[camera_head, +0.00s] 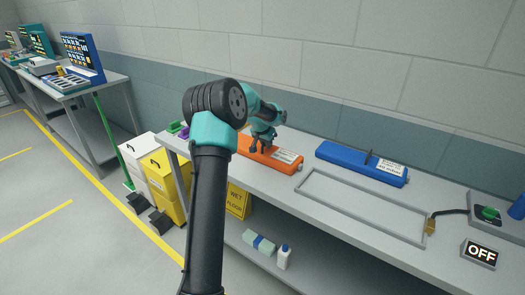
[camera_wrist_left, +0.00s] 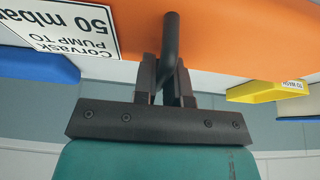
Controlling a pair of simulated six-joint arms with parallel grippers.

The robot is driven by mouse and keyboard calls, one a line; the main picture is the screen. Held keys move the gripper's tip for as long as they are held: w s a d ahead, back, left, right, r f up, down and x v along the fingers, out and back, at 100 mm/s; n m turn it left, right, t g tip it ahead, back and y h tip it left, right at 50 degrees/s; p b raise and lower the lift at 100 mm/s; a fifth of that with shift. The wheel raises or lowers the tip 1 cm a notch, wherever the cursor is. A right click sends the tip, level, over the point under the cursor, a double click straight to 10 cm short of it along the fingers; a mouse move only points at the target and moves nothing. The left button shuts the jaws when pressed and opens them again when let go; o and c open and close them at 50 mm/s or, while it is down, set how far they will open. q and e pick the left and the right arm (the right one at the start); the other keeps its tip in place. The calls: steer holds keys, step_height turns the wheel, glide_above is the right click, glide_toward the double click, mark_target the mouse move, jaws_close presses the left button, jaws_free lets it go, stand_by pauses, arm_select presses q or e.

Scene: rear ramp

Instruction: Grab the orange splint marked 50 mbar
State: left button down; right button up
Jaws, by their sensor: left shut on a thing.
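The orange splint (camera_head: 262,157) lies on the grey bench, with a white label at its right end. My left gripper (camera_head: 260,143) is over the splint's middle. In the left wrist view its fingers (camera_wrist_left: 168,82) are shut on the dark handle (camera_wrist_left: 171,35) of the orange splint. The arm hides part of the splint in the head view. My right gripper is not in view.
A blue splint (camera_head: 343,157) with a label lies to the right on the bench (camera_head: 330,225). A grey rectangular outline (camera_head: 350,210) lies in front of it. An "OFF" sign (camera_head: 481,253) and a green-knobbed box (camera_head: 488,213) are at the right. Bins (camera_head: 168,185) stand left.

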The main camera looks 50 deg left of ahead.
arm_select(q)
steer(key=shift+r, duration=0.15)
steer(key=shift+r, duration=1.75)
steer(key=s+d+r, duration=0.1)
steer(key=s+d, duration=0.9)
steer(key=d, duration=0.2)
steer(key=shift+s+r, duration=0.15)
steer(key=shift+s, duration=0.15)
